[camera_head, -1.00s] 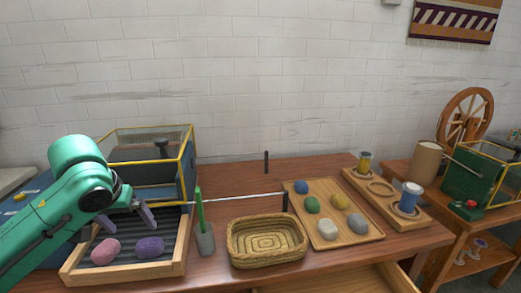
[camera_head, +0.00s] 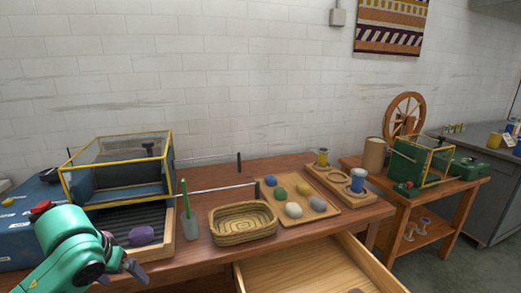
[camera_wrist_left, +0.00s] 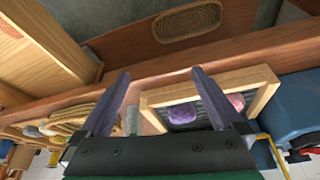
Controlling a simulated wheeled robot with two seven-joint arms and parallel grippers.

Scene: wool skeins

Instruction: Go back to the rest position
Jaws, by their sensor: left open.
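My left gripper (camera_head: 128,270) is low at the left of the head view, in front of the ribbed wooden tray (camera_head: 164,248). Its two fingers are apart with nothing between them, as the left wrist view (camera_wrist_left: 160,105) also shows. A purple skein (camera_head: 141,235) lies in the tray, and it also shows in the left wrist view (camera_wrist_left: 182,113) beside a pink skein (camera_wrist_left: 236,101). In the head view my arm hides the pink skein. My right gripper is not in view.
An oval wicker basket (camera_head: 243,235) and a grey cup with a green stick (camera_head: 190,228) stand right of the tray. A board of several coloured skeins (camera_head: 325,216) lies farther right. An open drawer (camera_head: 300,272) juts out below the table's front edge.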

